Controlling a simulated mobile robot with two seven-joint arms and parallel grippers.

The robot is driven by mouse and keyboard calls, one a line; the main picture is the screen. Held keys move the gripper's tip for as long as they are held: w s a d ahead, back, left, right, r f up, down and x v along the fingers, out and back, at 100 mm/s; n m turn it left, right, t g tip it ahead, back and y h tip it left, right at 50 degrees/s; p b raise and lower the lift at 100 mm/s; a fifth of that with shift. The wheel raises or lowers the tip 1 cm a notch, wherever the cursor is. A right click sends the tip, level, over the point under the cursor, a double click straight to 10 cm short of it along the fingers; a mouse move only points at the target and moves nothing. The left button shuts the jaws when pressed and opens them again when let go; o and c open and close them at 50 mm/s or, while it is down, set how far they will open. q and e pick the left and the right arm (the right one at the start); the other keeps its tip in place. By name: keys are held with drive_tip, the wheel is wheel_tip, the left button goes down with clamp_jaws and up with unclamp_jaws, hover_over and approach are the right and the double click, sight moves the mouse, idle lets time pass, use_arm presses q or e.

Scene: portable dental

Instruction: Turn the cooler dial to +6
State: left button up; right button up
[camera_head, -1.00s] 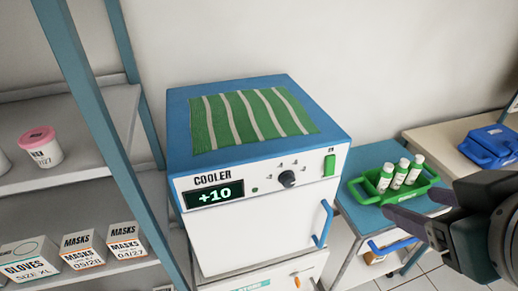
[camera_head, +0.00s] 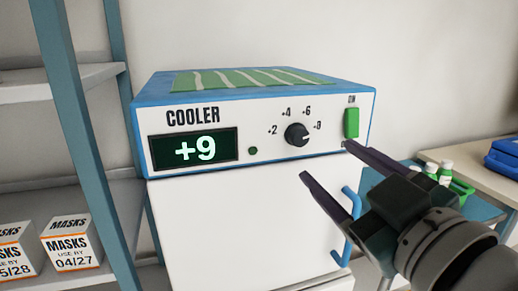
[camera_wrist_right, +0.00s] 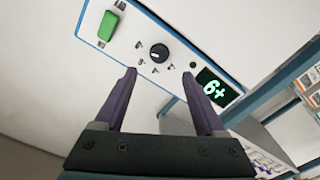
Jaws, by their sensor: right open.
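The white-fronted cooler (camera_head: 250,215) with a blue casing stands in the middle of the head view. Its display (camera_head: 195,150) reads +9; it appears upside down in the right wrist view (camera_wrist_right: 214,87). The black dial (camera_head: 297,134) sits right of the display, with marks +2, +4, +6 and +8 around it. I cannot tell exactly where its pointer aims. In the right wrist view the dial (camera_wrist_right: 159,52) lies just beyond the fingertips, roughly centred between them. My right gripper (camera_head: 326,160) is open and empty, in front of the panel, apart from the dial. My left gripper is out of view.
A green switch (camera_head: 351,122) is right of the dial, and a blue door handle (camera_head: 347,225) is below it. A shelf post (camera_head: 75,130) and mask boxes (camera_head: 72,242) stand left. A green rack with white-capped tubes (camera_head: 445,172) stands right, partly behind my arm.

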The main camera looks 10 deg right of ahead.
sight(302, 139)
drive_tip(key=w, duration=0.8)
drive_tip(key=shift+w+a, duration=0.15)
drive_tip(key=shift+a, duration=0.2)
clamp_jaws()
